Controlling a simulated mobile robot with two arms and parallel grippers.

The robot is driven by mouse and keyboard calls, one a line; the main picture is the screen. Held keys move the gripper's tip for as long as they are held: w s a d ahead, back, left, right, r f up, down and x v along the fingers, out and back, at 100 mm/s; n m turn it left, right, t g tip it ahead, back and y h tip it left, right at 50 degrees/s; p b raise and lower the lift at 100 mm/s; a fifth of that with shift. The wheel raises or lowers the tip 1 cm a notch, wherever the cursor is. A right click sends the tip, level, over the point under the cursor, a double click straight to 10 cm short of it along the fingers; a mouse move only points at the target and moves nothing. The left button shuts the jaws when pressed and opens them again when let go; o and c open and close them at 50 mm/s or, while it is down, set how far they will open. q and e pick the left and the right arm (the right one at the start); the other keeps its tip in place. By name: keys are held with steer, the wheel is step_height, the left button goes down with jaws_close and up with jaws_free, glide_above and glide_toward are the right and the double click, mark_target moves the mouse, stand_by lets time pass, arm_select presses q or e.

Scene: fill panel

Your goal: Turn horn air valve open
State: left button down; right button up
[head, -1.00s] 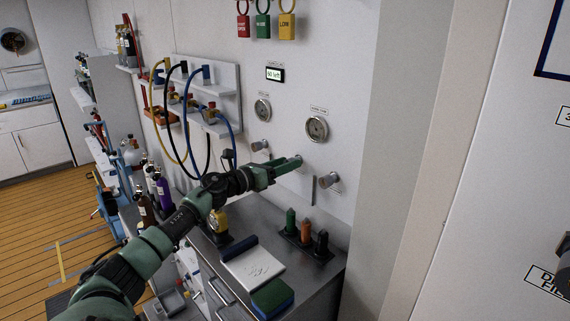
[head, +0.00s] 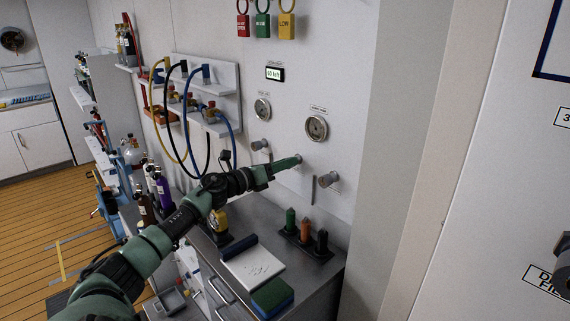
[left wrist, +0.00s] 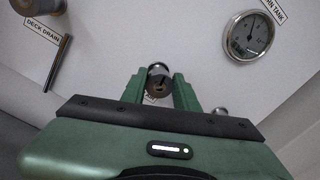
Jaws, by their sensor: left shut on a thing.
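A round grey valve knob (left wrist: 159,75) sits on the white panel, with a label below it mostly hidden by a finger. I take it as the horn air valve. My left gripper (head: 297,160) reaches the panel here, below the right gauge. In the left wrist view its green fingers (left wrist: 160,88) stand on either side of the knob, shut on it. The horn tank gauge (head: 316,128) has a round dial and also shows in the left wrist view (left wrist: 248,36). My right gripper is not in view.
The deck drain knob (head: 328,181) and a thin handle (head: 314,189) are to the right of the gripper. Another knob (head: 260,145) is to its left. Below, the steel counter (head: 325,277) holds coloured bottles (head: 305,231), a white pad (head: 253,266) and a sponge (head: 272,298).

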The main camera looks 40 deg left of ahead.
arm_select(q)
steer(key=shift+d+f+n+y+p, duration=0.25)
steer(key=shift+n+p, duration=1.75)
steer(key=shift+n, duration=3.15)
steer(key=shift+a+f+n+y+p, duration=0.15)
steer(key=shift+n+y+p, duration=0.25)
steer(key=shift+n+p, duration=3.15)
steer(key=shift+d+f+n+y+p, duration=0.1)
steer(key=shift+n+y+p, duration=0.3)
steer(key=shift+n, duration=6.3)
steer(key=shift+f, duration=0.1)
steer(key=c, duration=1.2)
jaws_free()
steer(key=shift+c, duration=0.2)
steer(key=shift+o, duration=0.8)
